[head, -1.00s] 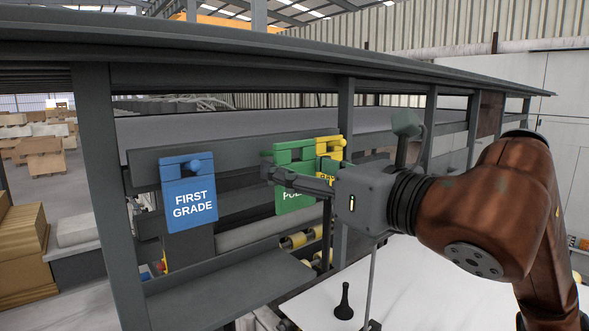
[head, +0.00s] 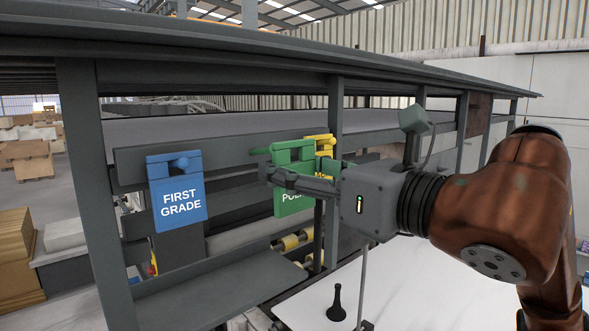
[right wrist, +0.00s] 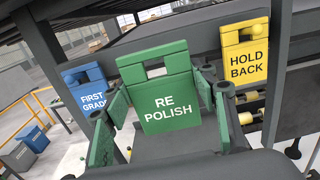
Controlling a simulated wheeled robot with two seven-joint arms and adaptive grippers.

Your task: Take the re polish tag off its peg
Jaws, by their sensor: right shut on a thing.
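The green re polish tag (right wrist: 168,105) faces the right wrist camera, upright, with a slot near its top. In the head view the tag (head: 292,206) is partly hidden behind my right gripper. My right gripper (head: 272,178) is shut on the tag, with a finger along each side edge in the right wrist view (right wrist: 165,118). I cannot tell whether the peg is still inside the slot. My left gripper is not in view.
The blue first grade tag (head: 180,200) hangs on the rack at left. The yellow hold back tag (right wrist: 245,55) hangs to the right of the green one. A rack post (head: 333,150) stands close behind my right gripper. A grey shelf (head: 220,285) lies below.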

